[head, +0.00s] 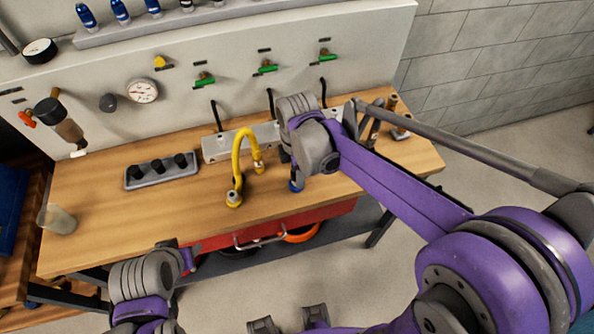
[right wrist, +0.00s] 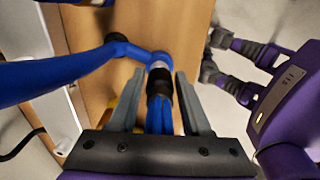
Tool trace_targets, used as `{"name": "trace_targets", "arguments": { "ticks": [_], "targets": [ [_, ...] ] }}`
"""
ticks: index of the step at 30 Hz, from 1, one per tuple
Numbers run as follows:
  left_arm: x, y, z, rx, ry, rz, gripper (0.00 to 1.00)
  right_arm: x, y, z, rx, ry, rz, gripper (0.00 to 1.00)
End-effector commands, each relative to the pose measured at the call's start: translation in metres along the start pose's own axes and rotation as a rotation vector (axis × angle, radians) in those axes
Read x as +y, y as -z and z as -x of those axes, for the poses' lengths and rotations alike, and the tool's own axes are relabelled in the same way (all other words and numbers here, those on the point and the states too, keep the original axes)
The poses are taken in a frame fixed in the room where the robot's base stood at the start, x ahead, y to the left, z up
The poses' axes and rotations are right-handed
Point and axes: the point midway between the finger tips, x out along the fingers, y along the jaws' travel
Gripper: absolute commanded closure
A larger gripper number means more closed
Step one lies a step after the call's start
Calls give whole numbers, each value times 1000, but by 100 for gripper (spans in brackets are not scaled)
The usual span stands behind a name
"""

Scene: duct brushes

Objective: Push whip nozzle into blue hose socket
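The blue hose (right wrist: 60,75) comes in from the left of the right wrist view and bends to its socket end (right wrist: 155,60), which has a pale ring. The whip nozzle (right wrist: 160,116), blue strands with a black collar, lies between the fingers of my right gripper (right wrist: 160,78). The fingers look closed on its collar. The collar lines up with the socket and looks close against it; how deep it sits I cannot tell. In the head view my right wrist hides most of this; a bit of blue (head: 296,184) shows below it. My left gripper's fingers do not show.
A yellow hose (head: 240,160) arches over the wooden bench (head: 100,210) to the left of my right gripper. A grey tray (head: 160,171) with black pieces and a cup (head: 56,220) stand further left. A gauge panel (head: 230,50) rises behind.

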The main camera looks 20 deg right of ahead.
Motion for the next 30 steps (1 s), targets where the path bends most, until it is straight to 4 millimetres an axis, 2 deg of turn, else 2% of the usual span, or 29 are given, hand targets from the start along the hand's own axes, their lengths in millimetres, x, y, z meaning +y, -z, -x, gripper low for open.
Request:
{"name": "trace_targets", "arguments": {
  "ticks": [1, 3, 14, 17, 24, 30],
  "targets": [
    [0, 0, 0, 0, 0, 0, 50, 0, 0, 0, 0, 0, 0, 41],
    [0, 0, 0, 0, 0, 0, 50, 0, 0, 0, 0, 0, 0, 29],
    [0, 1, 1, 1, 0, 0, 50, 0, 0, 5, 0, 0, 0, 29],
    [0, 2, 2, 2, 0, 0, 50, 0, 0, 18, 0, -1, 0, 29],
    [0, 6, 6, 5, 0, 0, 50, 1, 0, 67, 0, -1, 0, 29],
    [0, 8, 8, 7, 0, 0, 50, 1, 0, 98, 0, -1, 0, 29]
  ]
}}
